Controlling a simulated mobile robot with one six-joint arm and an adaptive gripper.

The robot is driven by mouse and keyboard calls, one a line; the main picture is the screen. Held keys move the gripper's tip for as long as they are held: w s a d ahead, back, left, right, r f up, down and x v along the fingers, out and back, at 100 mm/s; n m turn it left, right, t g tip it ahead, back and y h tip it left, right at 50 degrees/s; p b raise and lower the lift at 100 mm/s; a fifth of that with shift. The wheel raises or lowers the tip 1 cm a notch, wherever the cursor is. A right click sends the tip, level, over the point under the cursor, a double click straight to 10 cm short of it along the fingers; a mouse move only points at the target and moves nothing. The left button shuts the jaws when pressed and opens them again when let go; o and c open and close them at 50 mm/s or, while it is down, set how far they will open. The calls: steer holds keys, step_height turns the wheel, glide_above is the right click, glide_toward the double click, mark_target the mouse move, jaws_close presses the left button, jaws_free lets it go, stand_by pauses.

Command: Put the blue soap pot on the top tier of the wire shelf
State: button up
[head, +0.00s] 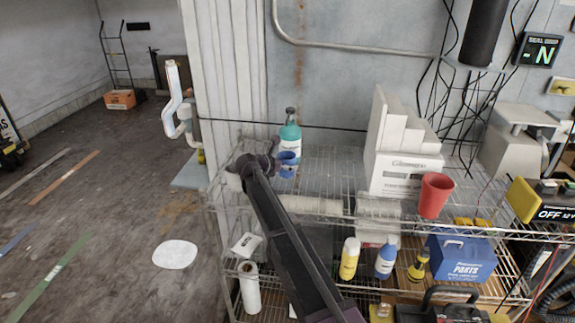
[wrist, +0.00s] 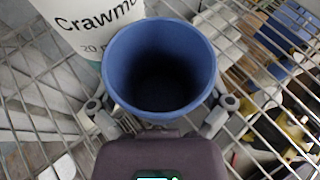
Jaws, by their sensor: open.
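The blue soap pot (head: 287,164) is at the left end of the wire shelf's top tier (head: 325,165), in front of a teal-capped bottle. It looks upright on the wires, though its base is hard to see. In the wrist view, the pot (wrist: 160,110) shows its round open mouth, with shelf wires beyond it. My gripper (wrist: 161,108) is open, with one finger on each side of the pot. In the head view my gripper (head: 274,163) is just left of the pot, partly hidden by my arm.
The teal-capped bottle (head: 290,135) stands close behind the pot; its white label (wrist: 90,22) shows in the wrist view. A white stepped box (head: 400,160) and a red cup (head: 434,195) stand further right. Bare wires lie between the bottle and box. Bottles and a blue box (head: 462,258) sit lower down.

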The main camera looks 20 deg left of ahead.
steer(key=shift+r, duration=0.1)
steer(key=shift+r, duration=0.15)
steer(key=p+v, duration=0.5)
steer(key=v, duration=0.7)
